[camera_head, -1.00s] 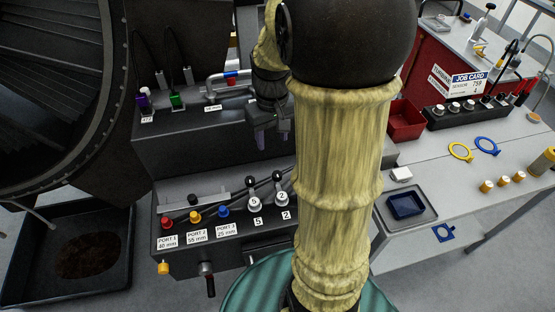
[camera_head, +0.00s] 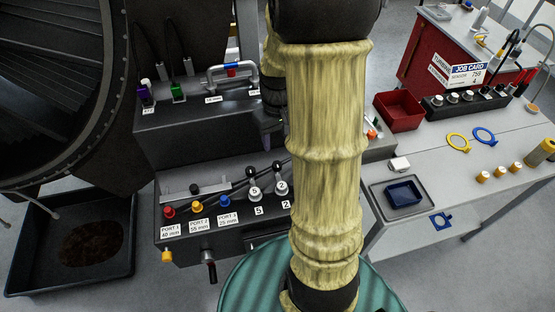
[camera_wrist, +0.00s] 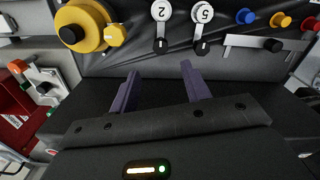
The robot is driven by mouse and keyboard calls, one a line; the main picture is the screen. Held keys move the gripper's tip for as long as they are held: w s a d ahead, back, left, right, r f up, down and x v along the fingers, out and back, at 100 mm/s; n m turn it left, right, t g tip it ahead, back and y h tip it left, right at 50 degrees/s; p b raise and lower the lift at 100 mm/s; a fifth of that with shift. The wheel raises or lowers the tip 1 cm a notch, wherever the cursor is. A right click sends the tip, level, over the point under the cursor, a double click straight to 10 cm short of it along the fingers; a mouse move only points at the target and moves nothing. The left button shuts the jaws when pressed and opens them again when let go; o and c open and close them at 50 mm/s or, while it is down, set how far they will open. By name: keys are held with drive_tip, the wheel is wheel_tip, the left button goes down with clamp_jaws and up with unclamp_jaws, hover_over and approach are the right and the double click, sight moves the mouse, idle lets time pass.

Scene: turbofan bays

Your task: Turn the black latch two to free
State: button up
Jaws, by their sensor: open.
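The black latch two (camera_head: 281,181) is a black-knobbed lever on a white disc marked 2, on the front ledge of the dark bench unit. It also shows at the top of the wrist view (camera_wrist: 160,44), its knob toward my gripper. A matching latch marked 5 (camera_head: 253,184) stands beside it, also in the wrist view (camera_wrist: 202,45). My gripper (camera_wrist: 160,86) is open and empty, its two purple-grey fingers apart and short of latch two in the picture. In the head view my arm hides most of the gripper.
A large yellow knob (camera_wrist: 84,27) is beside latch two in the wrist view. Red (camera_head: 169,212), yellow (camera_head: 196,206) and blue (camera_head: 223,204) port knobs line the ledge. A handled bar (camera_head: 232,72) stands on the upper step. A red bin (camera_head: 400,110) is on the right table.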

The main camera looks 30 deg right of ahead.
sight(277, 164)
wheel_tip(277, 164, down, 10)
drive_tip(key=shift+f+p, duration=0.2)
drive_tip(key=shift+p, duration=0.45)
drive_tip(key=c, duration=1)
